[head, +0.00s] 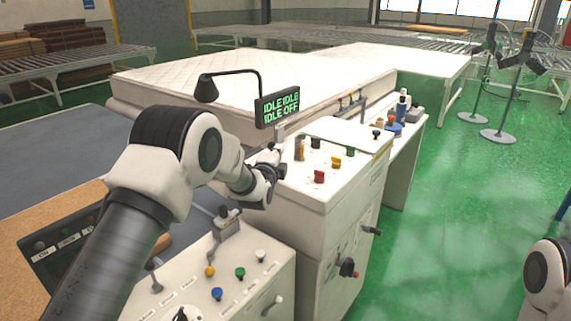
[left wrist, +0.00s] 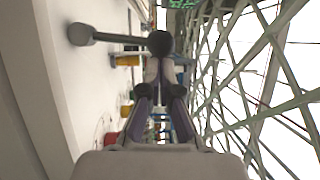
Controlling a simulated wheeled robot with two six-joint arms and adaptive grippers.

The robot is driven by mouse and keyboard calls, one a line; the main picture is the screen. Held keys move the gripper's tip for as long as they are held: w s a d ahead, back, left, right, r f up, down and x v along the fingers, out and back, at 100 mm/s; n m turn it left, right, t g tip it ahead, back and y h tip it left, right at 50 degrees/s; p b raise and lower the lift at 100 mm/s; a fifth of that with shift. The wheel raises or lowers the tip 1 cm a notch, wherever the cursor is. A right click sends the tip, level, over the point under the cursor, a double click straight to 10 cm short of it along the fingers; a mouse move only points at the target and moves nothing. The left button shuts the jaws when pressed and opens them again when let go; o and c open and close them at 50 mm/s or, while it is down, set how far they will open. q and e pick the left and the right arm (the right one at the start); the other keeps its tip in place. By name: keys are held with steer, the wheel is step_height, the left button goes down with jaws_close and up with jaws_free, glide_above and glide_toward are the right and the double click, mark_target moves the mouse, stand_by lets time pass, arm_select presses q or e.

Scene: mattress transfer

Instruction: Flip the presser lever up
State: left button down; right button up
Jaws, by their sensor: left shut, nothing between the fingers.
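My left gripper (head: 277,157) reaches over the left edge of the white control cabinet (head: 340,190), near its top. In the left wrist view my left gripper (left wrist: 160,75) is shut and empty, its fingertips close together. A lever with a grey rod and a round black knob (left wrist: 160,43) stands out from the white panel just beyond the fingertips. I cannot tell whether the tips touch the knob. In the head view the lever is not clearly distinguishable near the gripper. My right gripper is out of view; only part of my right arm shows at lower right.
Red, yellow and green knobs (head: 319,177) sit on the cabinet top. A lower panel (head: 240,270) with small levers and buttons is in front. A mattress (head: 210,78) lies behind. Green floor is open at right.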

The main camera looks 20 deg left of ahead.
mark_target(270, 144)
arm_select(q)
steer(key=a+n, duration=0.1)
steer(key=a+r+n+g, duration=0.1)
steer(key=shift+w+n, duration=0.3)
steer(key=shift+w, duration=0.05)
steer(key=shift+w+a+n+g+b, duration=0.2)
steer(key=shift+a+n+g+b, duration=0.2)
steer(key=shift+a+n+b, duration=0.15)
steer(key=shift+w+a+b, duration=0.2)
steer(key=shift+a+b, duration=0.15)
steer(key=shift+a, duration=0.15)
steer(key=shift+w+a+b, duration=0.15)
steer(key=shift+a+b, duration=0.2)
steer(key=shift+a, duration=0.1)
steer(key=shift+a+r, duration=0.1)
steer(key=shift+r, duration=0.15)
